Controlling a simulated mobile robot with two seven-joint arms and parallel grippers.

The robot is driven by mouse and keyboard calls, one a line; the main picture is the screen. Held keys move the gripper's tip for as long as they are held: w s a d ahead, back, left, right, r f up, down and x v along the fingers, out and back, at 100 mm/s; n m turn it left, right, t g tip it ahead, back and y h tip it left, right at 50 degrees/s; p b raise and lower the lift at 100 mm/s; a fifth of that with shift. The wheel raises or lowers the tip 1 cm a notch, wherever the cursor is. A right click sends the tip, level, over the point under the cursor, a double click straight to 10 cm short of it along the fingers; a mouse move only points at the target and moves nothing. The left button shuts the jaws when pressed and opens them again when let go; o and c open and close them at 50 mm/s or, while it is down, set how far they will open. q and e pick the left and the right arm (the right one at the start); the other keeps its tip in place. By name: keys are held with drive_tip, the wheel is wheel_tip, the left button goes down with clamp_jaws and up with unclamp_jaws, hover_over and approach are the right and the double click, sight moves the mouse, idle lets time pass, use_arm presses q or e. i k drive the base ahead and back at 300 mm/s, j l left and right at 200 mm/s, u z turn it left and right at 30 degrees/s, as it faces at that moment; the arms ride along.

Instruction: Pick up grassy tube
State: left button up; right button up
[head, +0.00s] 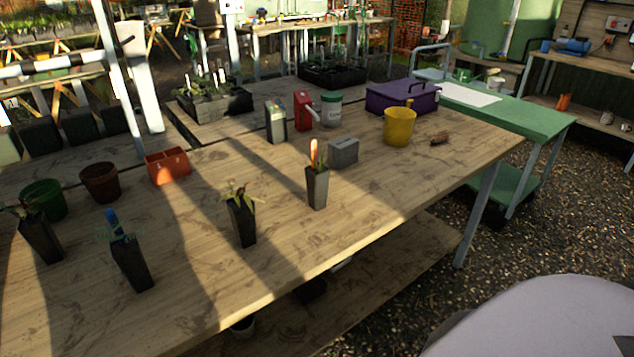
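Several tall dark square tubes stand on the wooden table (330,232). One tube (132,268) at the front left has a blue tag and thin, wispy green strands at its top, which look most like grass. Another tube (41,238) at the far left holds a leafy plant. A third tube (243,224) near the middle holds a broad-leaved, yellow-green plant. A further tube (317,189) to its right has an orange-topped tag; any plant in it is hard to make out. Neither of my grippers shows in the head view.
A green pot (42,200), a brown pot (100,183) and an orange-red box (167,167) stand behind the left tubes. A grey block (343,152), a yellow mug (399,127) and a purple toolbox (402,98) stand at the back right. The table's front edge is mostly clear.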

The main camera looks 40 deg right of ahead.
sight(318, 180)
drive_tip(key=k+l, duration=0.1)
drive_tip(key=l, duration=2.15)
drive_tip(key=i+u, duration=0.05)
